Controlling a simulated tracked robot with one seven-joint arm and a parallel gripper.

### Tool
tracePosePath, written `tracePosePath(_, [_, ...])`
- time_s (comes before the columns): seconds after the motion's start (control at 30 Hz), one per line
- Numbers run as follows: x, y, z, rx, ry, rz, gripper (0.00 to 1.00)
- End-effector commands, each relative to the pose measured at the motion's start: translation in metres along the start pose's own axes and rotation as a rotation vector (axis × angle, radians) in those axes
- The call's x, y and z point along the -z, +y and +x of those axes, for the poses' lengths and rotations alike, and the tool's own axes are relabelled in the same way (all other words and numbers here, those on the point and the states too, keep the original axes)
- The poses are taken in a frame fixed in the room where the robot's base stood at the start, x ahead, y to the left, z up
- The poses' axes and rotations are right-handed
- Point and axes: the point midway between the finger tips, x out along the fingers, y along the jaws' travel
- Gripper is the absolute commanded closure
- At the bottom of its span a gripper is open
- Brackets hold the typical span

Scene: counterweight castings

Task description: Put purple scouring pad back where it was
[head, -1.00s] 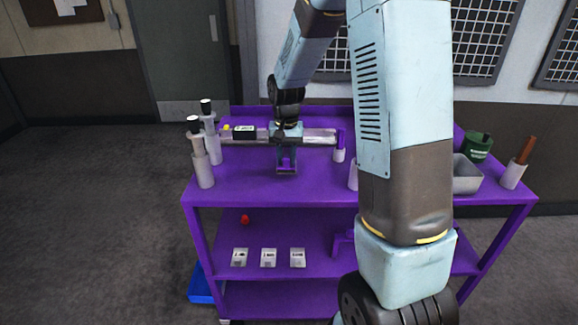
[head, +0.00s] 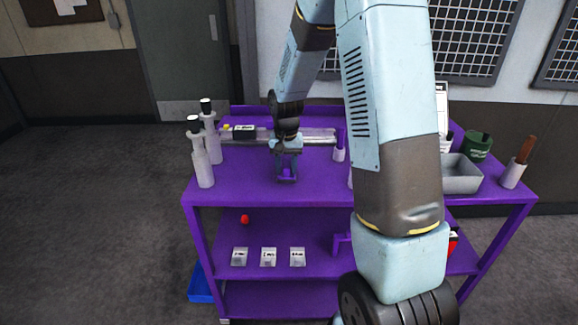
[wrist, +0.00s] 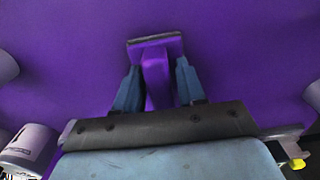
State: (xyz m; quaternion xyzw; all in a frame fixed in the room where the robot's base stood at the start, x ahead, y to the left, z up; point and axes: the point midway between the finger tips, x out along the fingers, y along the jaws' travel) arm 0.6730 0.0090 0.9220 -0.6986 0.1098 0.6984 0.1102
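The purple scouring pad (head: 287,181) has a purple handle and a grey pad face. It is at the middle of the purple cart's top shelf (head: 240,180), low over or on the surface; I cannot tell whether it touches. In the wrist view the purple scouring pad (wrist: 155,42) points away from me, its handle between the fingers. My gripper (wrist: 158,88) is shut on that handle, with a finger close against each side. In the head view my gripper (head: 287,160) points down over the cart top.
Two pale black-topped bottles (head: 202,160) stand at left. A silver rail (head: 315,136) runs behind, near a cup (head: 339,154). A grey bin (head: 461,178), green canister (head: 478,146) and brown-handled tool in a cup (head: 515,172) are at right. The front middle top is clear.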

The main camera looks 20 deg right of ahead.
Motion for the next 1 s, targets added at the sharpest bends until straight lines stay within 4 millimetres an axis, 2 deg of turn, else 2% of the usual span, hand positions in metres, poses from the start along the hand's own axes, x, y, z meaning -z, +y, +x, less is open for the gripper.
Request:
tracePosePath(0.03, [0.000,0.000,0.000,0.000,-0.001,0.000,0.54])
tracePosePath(0.13, [0.000,0.001,0.000,-0.001,-0.001,0.001,0.45])
tracePosePath(0.47, [0.000,0.001,-0.004,0.000,0.000,0.001,0.45])
tracePosePath(0.63, [0.000,0.001,-0.026,0.000,0.002,0.002,0.45])
tracePosePath(1.0, [0.000,0.001,-0.095,0.000,0.002,0.001,0.45])
